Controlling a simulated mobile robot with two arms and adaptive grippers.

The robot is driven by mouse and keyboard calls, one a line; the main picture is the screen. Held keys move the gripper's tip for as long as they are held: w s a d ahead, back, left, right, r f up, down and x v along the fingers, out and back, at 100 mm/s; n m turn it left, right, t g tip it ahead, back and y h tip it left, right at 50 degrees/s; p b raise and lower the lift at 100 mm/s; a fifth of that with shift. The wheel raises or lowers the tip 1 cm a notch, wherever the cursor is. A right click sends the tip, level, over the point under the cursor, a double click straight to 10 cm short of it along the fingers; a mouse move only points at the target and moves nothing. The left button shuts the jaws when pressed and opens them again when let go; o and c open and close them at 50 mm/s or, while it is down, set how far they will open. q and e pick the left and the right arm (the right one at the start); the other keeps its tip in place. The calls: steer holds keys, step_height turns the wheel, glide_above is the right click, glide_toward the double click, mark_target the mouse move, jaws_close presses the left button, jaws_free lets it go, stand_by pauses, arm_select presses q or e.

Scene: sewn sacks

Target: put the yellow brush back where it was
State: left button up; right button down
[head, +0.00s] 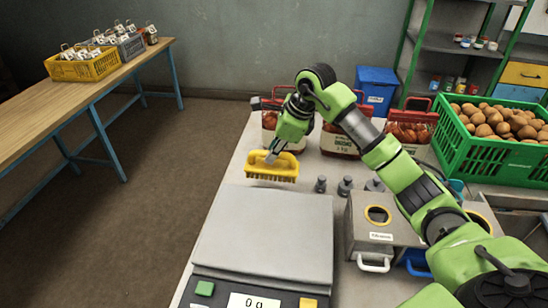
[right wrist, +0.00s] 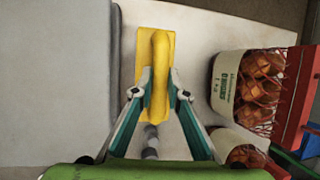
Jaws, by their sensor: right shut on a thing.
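The yellow brush (head: 272,170) is at the left side of the light table, just beyond the scale, with its bristles pointing down. My right gripper (head: 272,156) is shut on its handle from above. In the right wrist view the brush (right wrist: 155,50) lies between the two fingertips (right wrist: 159,94) of the same gripper. I cannot tell whether the bristles touch the table top. My left gripper is not in view.
A scale (head: 265,225) reading 0 g is in front of the brush. Small dark weights (head: 345,186) and grey lidded boxes (head: 375,225) are to its right. Red-handled sacks (head: 340,140) stand behind. A green crate of potatoes (head: 495,160) is at the right.

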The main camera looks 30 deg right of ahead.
steer(key=shift+w+d+f, duration=0.35)
steer(key=shift+w+f, duration=0.15)
steer(key=shift+f, duration=0.15)
steer(key=shift+w+d+f, duration=0.15)
steer(key=shift+f, duration=0.15)
step_height(320, 180, down, 3)
steer(key=shift+w+p, duration=0.1)
steer(key=shift+p, duration=1.05)
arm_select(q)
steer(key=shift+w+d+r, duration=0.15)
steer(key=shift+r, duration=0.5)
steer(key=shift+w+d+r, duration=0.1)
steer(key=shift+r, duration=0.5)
arm_select(e)
steer(key=shift+f, duration=0.15)
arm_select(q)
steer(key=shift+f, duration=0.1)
arm_select(e)
steer(key=shift+f, duration=0.1)
steer(key=shift+f+b, duration=0.15)
steer(key=shift+b, duration=0.15)
steer(key=c, duration=2)
jaws_free()
